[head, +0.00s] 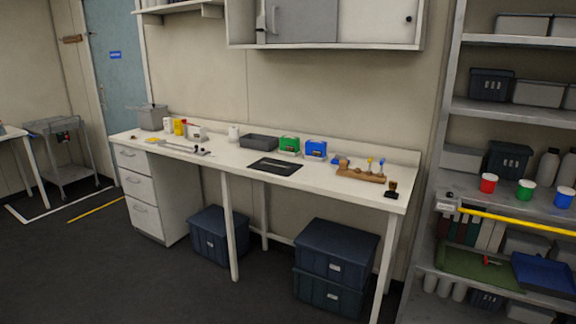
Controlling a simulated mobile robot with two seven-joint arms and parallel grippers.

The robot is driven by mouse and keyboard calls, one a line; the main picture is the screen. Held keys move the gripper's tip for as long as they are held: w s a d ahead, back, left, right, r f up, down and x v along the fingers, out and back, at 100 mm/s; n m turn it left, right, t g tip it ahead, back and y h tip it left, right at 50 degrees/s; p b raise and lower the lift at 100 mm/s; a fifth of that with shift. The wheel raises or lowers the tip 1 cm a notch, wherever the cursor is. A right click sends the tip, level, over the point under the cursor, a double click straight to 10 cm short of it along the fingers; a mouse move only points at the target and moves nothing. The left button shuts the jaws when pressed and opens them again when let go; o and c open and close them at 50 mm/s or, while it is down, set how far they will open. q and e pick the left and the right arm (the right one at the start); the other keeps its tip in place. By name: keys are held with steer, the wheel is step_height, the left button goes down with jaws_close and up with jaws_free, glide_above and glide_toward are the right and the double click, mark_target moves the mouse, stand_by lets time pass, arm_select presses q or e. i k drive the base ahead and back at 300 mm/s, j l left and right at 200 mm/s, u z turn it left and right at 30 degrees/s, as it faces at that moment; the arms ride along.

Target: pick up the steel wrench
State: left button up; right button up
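A long, thin grey metal tool (181,147) lies on the left part of the white workbench (225,164). It may be the steel wrench, but it is too small to be sure. A black mat (274,166) lies near the bench's front edge, with a dark, faint shape on it that I cannot make out. Neither of my grippers is in view.
A grey tray (258,141), a green box (289,145), a blue box (315,149) and a wooden rack (360,173) stand on the bench. Dark bins (337,250) sit below. A yellow bar (520,222) crosses the right shelf. The floor in front is clear.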

mark_target(262, 163)
steer(key=i+j, duration=0.2)
steer(key=i, duration=0.35)
steer(key=i+j, duration=0.2)
steer(key=i, duration=0.35)
steer(key=i+j, duration=0.2)
steer(key=i, duration=0.3)
steer(key=i+j, duration=0.2)
steer(key=i, duration=0.35)
